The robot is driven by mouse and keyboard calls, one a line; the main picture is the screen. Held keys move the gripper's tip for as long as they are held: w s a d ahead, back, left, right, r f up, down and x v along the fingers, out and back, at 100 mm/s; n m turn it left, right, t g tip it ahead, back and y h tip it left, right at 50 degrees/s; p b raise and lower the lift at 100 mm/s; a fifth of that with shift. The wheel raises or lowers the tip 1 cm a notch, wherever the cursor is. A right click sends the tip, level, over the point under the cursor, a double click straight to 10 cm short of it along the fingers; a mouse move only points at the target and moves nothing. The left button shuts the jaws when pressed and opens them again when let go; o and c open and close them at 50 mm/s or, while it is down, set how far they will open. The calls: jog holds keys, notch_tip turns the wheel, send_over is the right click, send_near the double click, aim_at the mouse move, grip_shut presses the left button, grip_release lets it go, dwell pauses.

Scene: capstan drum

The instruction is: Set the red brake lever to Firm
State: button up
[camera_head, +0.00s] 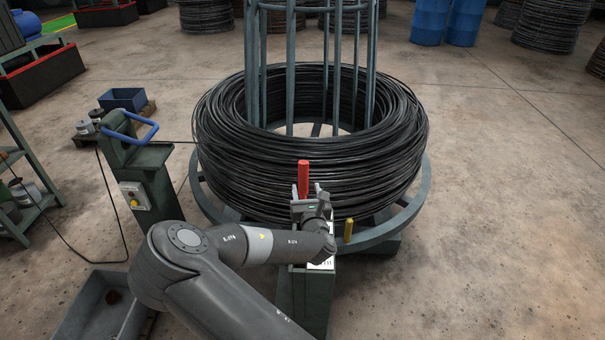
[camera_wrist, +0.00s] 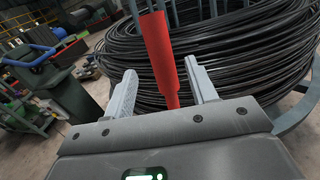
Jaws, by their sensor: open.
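The red brake lever (camera_head: 303,176) stands upright in front of the wire coil, above a green post (camera_head: 305,300). In the wrist view its red grip (camera_wrist: 160,55) rises between the two fingers of my gripper (camera_wrist: 160,92). The fingers are apart, with a gap visible on both sides of the lever. In the head view my gripper (camera_head: 302,192) is at the lever, and my wrist hides the lever's base. A white label (camera_head: 322,265) on the post is partly covered by my arm, and I cannot read the lever's settings.
The black wire coil (camera_head: 310,150) sits on a grey ring frame (camera_head: 417,213) just behind the lever. A yellow peg (camera_head: 348,230) stands right of the post. A green stand with a blue handle (camera_head: 130,125) is at left. A grey bin (camera_head: 100,310) lies front left. The floor at right is clear.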

aim_at(302, 173)
jog(key=w, duration=0.3)
jog(key=w+a, duration=0.1)
jog(key=w, duration=0.4)
jog(key=shift+w+a, duration=0.3)
jog(key=shift+w, duration=0.05)
grip_shut()
